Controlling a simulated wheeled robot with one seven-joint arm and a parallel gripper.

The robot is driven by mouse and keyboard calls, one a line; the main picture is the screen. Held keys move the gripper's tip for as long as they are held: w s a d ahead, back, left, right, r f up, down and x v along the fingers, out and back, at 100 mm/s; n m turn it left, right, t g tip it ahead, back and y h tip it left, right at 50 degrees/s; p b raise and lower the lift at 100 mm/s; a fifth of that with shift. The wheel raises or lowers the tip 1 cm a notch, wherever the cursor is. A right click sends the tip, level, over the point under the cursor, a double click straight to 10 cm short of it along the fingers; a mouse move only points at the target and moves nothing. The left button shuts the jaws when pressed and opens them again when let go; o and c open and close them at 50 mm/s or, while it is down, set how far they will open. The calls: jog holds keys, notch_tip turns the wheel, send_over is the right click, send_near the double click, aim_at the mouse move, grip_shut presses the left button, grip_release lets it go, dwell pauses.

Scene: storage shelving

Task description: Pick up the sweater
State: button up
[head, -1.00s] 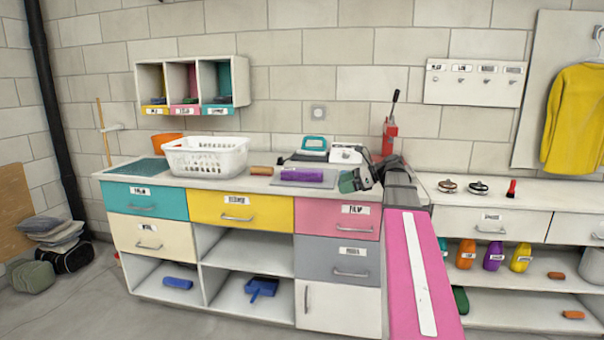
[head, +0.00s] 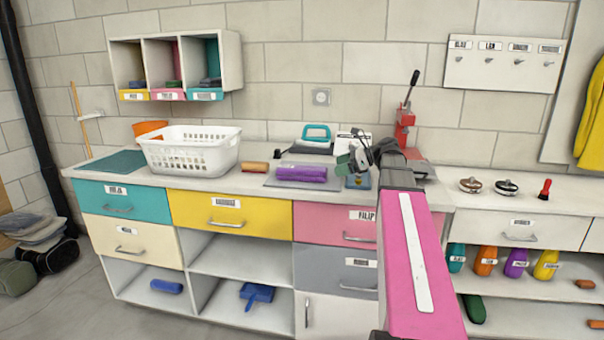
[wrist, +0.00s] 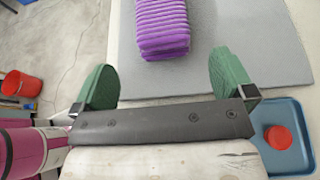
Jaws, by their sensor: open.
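A purple folded ribbed knit, which looks like a sweater (head: 302,173), lies on a grey mat (head: 272,182) on the counter. In the wrist view the purple knit (wrist: 163,25) lies at the top, beyond my fingertips and between their lines. A yellow sweater (head: 592,125) hangs at the right edge of the head view, partly cut off. My gripper (head: 347,166) is over the counter, to the right of the purple knit. In the wrist view my gripper (wrist: 165,78) has its two green fingers wide apart, with nothing between them.
A white basket (head: 190,155) and a brown roll (head: 255,167) are left of the purple knit. A blue tray (wrist: 284,158) with a red round thing is beside my gripper. Open cubbies (head: 240,258) are below.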

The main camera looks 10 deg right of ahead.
aim_at(324, 169)
jog(key=x, duration=0.9)
jog(key=shift+w+r, duration=0.1)
jog(key=shift+r, duration=0.1)
jog(key=c, duration=1.2)
jog(key=shift+o, duration=0.3)
jog(key=shift+r, duration=0.15)
